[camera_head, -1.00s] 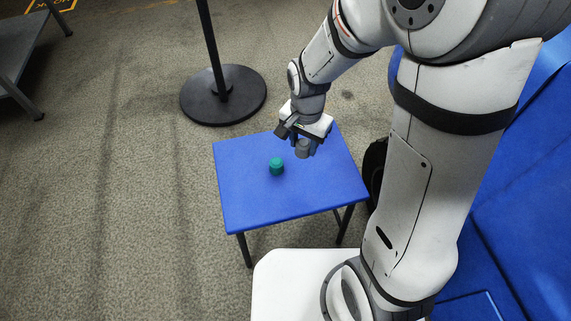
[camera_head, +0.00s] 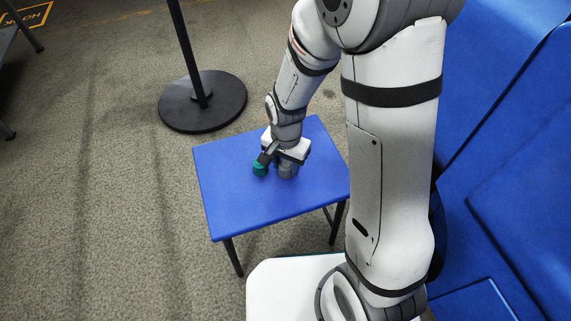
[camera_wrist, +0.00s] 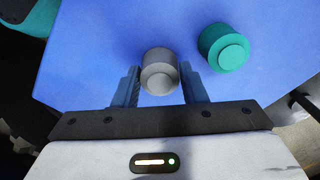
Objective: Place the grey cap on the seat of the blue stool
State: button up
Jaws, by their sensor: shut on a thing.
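The blue stool (camera_head: 245,206) has a flat square seat on dark legs; its seat also fills much of the wrist view (camera_wrist: 90,60). My gripper (camera_head: 284,168) is over the seat and points down. In the wrist view my gripper (camera_wrist: 160,88) is shut on the grey cap (camera_wrist: 158,72), which sits between the two fingers. In the head view the grey cap (camera_head: 287,172) is at or just above the seat; I cannot tell whether it touches. A green cap (camera_head: 260,169) stands on the seat close beside it, apart from it in the wrist view (camera_wrist: 224,48).
A dark post on a round black base (camera_head: 202,102) stands on the floor behind the stool. Blue seating (camera_head: 510,160) runs along the right. The front part of the stool seat is clear.

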aim_at(286, 164)
jog(key=shift+f, duration=0.1)
jog(key=o, duration=0.4)
notch_tip(286, 164, up, 12)
jog(key=p, duration=0.5)
jog(key=s+d+r+n, duration=0.2)
jog(key=s+d+r, duration=0.1)
jog(key=d, duration=0.1)
jog(key=s+d+r+n, duration=0.2)
jog(key=s+d+r, duration=0.1)
jog(key=r, duration=0.1)
jog(key=s+d+r+n+t, duration=0.1)
jog(key=s+d+r+n, duration=0.1)
jog(key=s+d+r, duration=0.1)
jog(key=shift+s+d+r, duration=0.15)
jog(key=shift+s+d, duration=0.3)
jog(key=shift+d, duration=0.4)
